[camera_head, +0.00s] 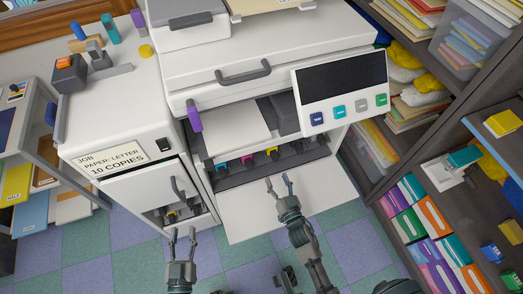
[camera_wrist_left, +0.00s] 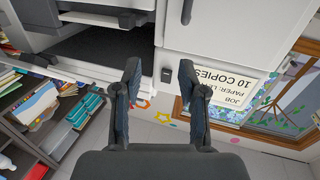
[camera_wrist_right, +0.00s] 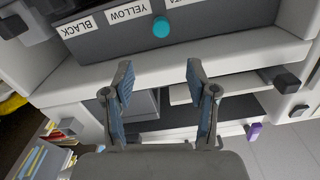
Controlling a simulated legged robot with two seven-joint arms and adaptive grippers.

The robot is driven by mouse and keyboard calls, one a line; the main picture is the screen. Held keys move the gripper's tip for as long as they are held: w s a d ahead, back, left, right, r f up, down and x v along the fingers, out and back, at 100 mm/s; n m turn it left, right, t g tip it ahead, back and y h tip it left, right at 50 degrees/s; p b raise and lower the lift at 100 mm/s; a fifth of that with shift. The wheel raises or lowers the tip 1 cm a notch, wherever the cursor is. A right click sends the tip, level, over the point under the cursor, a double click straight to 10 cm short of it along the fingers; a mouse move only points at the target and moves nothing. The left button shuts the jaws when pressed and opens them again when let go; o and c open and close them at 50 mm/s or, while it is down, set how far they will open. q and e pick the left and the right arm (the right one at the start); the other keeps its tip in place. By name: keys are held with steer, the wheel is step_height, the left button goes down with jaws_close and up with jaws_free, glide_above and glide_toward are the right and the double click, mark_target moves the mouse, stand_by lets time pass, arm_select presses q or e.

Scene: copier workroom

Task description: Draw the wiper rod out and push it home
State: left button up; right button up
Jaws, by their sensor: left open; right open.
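The copier's (camera_head: 265,65) lower front stands open, with its white door (camera_head: 290,200) folded down. Inside is a dark bay with coloured latches. The right wrist view shows a round teal knob (camera_wrist_right: 161,27) on the dark panel, near the BLACK and YELLOW labels; it may be the wiper rod's end, but no shaft shows. My right gripper (camera_head: 279,184) is open and empty over the folded door, apart from the bay. It also shows in the right wrist view (camera_wrist_right: 160,80). My left gripper (camera_head: 182,236) is open and empty in front of the left cabinet, apart from it.
The left cabinet (camera_head: 120,120) has a job label (camera_head: 108,160) and a partly open lower door (camera_head: 150,194). The control panel (camera_head: 341,92) overhangs the bay at upper right, and a purple lever (camera_head: 194,117) is at its left. Shelves (camera_head: 405,175) stand at right.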

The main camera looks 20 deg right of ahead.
arm_select(q)
step_height(320, 180, up, 6)
steer(key=s+t+b, duration=0.1)
steer(key=t+b, duration=0.1)
steer(key=t, duration=0.3)
steer(key=shift+d+h, duration=0.15)
steer(key=shift+h, duration=0.25)
arm_select(e)
steer(key=w, duration=1.4)
steer(key=shift+w+a, duration=0.15)
steer(key=shift+a, duration=0.1)
arm_select(q)
steer(key=shift+s, duration=0.1)
arm_select(e)
steer(key=shift+r, duration=0.1)
arm_select(q)
steer(key=shift+f, duration=0.1)
arm_select(e)
jaws_close()
